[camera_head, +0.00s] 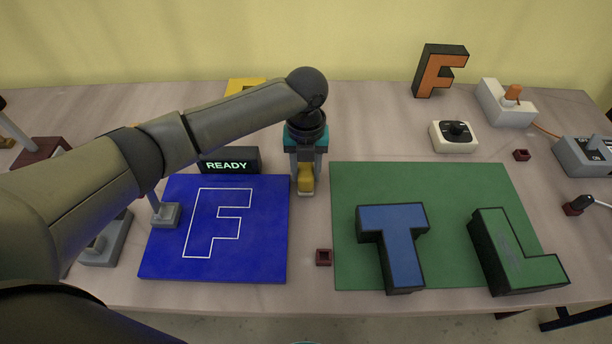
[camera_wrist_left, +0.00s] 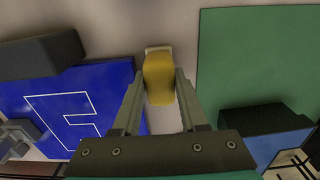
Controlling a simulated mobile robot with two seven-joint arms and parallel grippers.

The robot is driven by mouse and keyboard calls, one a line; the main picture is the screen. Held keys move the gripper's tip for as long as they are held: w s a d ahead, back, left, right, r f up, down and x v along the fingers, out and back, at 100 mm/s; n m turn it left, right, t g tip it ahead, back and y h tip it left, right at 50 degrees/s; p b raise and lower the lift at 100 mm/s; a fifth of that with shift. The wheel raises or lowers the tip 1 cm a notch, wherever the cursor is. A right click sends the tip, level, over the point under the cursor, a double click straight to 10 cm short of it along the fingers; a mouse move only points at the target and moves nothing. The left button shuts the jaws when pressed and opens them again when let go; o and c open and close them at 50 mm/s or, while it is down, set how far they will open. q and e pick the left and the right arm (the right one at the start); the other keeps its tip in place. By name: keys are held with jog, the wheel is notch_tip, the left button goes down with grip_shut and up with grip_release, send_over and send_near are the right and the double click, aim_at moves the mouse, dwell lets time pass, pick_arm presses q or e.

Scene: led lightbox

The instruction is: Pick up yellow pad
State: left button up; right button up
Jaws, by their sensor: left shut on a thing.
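The yellow pad (camera_head: 306,178) is a small rounded yellow block in the gap between the blue mat and the green mat. A pale edge shows at its near side. My left gripper (camera_head: 305,185) points down from above and is shut on the pad. In the left wrist view the yellow pad (camera_wrist_left: 158,78) sits between the two fingers of my left gripper (camera_wrist_left: 161,80). I cannot tell whether the pad is clear of the table. My right gripper is in neither view.
A blue mat (camera_head: 265,240) with a white F outline lies left. A READY display (camera_head: 229,161) stands behind it. A green mat (camera_head: 345,200) at right bears a blue T (camera_head: 392,225) and a green L (camera_head: 510,255). A dark red block (camera_head: 323,257) lies between the mats.

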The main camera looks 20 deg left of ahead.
aim_at(306, 170)
pick_arm(q)
grip_shut()
notch_tip(306, 170, up, 20)
jog(key=p, duration=0.3)
dwell(0.4)
jog(key=shift+o, duration=0.8)
grip_release()
grip_shut()
